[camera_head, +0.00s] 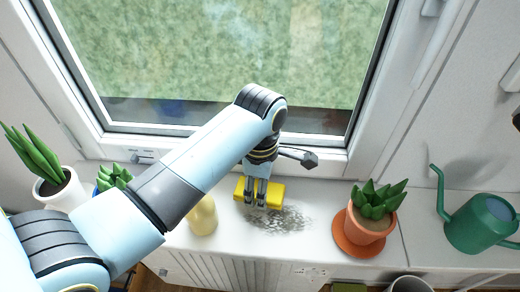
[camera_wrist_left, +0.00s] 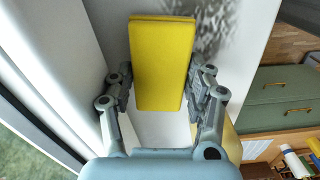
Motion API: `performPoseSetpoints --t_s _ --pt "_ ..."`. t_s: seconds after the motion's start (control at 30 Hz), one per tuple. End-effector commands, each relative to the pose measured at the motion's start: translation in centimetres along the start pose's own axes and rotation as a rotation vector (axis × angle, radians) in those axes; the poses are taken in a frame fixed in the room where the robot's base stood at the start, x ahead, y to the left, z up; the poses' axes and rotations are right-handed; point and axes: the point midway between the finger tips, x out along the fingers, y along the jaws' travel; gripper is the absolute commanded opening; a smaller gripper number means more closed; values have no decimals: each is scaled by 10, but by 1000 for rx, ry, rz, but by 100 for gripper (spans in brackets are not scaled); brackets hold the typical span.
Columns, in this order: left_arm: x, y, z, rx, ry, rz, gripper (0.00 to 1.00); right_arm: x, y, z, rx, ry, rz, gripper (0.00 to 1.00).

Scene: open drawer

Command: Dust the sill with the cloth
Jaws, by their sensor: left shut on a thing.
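The yellow cloth (camera_head: 271,193) is a folded block on the white sill (camera_head: 335,185), at the left edge of a grey speckled dust patch (camera_head: 279,219). My left gripper (camera_head: 256,199) points down and is shut on the cloth. In the left wrist view the cloth (camera_wrist_left: 162,62) sits between both fingers, with the dust (camera_wrist_left: 210,22) just beyond its upper right. Whether the cloth presses on the sill is hard to tell. My right gripper is not in view.
A pale yellow rounded object (camera_head: 203,216) stands left of the cloth. A potted succulent (camera_head: 371,217) on a terracotta saucer stands right of the dust, with a green watering can (camera_head: 482,222) further right. Potted plants (camera_head: 62,190) are at the left. The window frame (camera_head: 330,160) borders the sill behind.

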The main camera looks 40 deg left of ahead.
Motion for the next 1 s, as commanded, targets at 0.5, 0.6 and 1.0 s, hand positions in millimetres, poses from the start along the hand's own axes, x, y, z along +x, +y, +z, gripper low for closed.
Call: performPoseSetpoints --t_s 0.5,0.6,1.0 --pt "7 0 0 0 0 0 22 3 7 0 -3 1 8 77" --pt "9 0 0 0 0 0 22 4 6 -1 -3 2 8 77" --pt "17 0 0 0 0 0 22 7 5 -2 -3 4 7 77"
